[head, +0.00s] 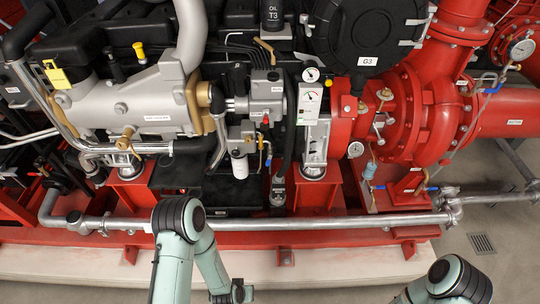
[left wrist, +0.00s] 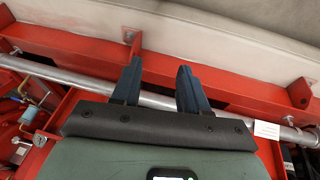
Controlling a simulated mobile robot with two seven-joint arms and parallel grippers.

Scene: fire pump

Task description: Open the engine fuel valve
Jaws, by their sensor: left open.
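The engine's small valves show in the middle of the head view. A brass fitting with a yellow-brown handle (head: 262,146) sits right of the white-bottomed filter (head: 239,165). I cannot read a label that marks one as the engine fuel valve. My left gripper (left wrist: 157,66) is open in the left wrist view, with nothing between its dark fingers. The grey pipe and red frame lie beyond it. In the head view my left arm reaches in at the bottom, and its fingers cannot be made out there. My right gripper is not in view.
A long grey pipe (head: 280,223) runs along the front of the red base frame (head: 340,237). A blue-handled valve (head: 431,189) sits at the lower right. The red pump (head: 436,100) fills the right side.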

